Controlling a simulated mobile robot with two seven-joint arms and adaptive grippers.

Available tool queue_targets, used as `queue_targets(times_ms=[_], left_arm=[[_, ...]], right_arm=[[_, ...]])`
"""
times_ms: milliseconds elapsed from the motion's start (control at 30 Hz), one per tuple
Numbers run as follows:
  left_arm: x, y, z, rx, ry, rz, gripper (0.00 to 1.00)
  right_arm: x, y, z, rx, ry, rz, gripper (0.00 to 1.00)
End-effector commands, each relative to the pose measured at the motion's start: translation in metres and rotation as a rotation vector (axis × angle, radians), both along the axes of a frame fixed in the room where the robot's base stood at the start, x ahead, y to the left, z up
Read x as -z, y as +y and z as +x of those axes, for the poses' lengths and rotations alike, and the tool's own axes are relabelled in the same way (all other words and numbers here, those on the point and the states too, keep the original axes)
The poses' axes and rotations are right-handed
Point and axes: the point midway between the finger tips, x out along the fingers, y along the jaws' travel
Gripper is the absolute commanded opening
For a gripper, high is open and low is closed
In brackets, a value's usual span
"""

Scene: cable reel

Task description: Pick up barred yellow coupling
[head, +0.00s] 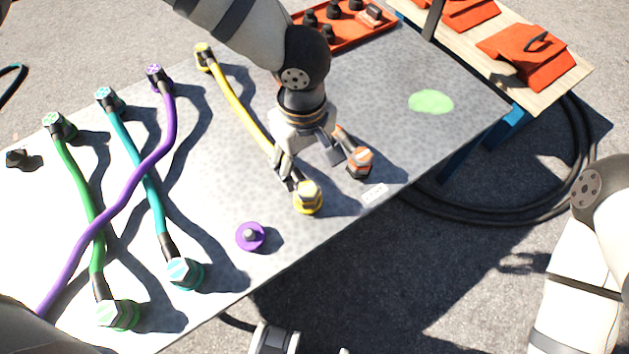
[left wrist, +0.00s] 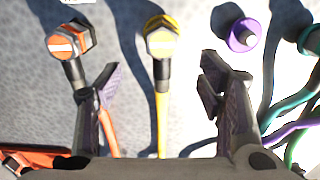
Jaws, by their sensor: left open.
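The yellow coupling (head: 307,196) sits at the near end of a yellow cable, close to the table's front edge. In the left wrist view this yellow coupling (left wrist: 161,42) shows a pale bar across its face. A second yellow coupling (head: 204,55) is at the cable's far end. My left gripper (head: 311,160) is open and empty, just behind the near coupling in the head view. In the left wrist view the gripper (left wrist: 163,85) has its fingers apart on either side of the yellow cable (left wrist: 162,120), with the coupling beyond the fingertips. My right gripper is out of view.
An orange coupling (head: 360,162) with a white bar lies close to the right of the left gripper. A purple cap (head: 250,236) stands to the left. Teal, green and purple cables cross the table's left part. An orange tray (head: 347,38) is at the back.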

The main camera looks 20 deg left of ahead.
Motion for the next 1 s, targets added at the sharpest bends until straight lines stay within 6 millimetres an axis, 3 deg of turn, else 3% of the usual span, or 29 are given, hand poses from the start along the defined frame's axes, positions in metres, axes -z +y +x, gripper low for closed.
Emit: queue_targets(times_ms=[100, 333, 500, 733, 1000], left_arm=[[0.027, 0.000, -0.001, 0.001, 0.004, 0.002, 0.62], [0.050, 0.000, -0.002, 0.000, 0.003, 0.001, 0.62], [0.084, 0.001, -0.003, 0.000, 0.004, 0.002, 0.62], [0.088, 0.001, -0.002, 0.001, -0.001, 0.002, 0.62], [0.088, 0.001, -0.002, 0.000, -0.001, 0.002, 0.05]], right_arm=[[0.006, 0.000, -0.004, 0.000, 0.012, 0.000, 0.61], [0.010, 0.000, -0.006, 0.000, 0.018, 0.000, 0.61], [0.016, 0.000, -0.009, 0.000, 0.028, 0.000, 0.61], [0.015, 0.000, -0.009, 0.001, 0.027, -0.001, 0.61], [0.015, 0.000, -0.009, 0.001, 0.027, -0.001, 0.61]])
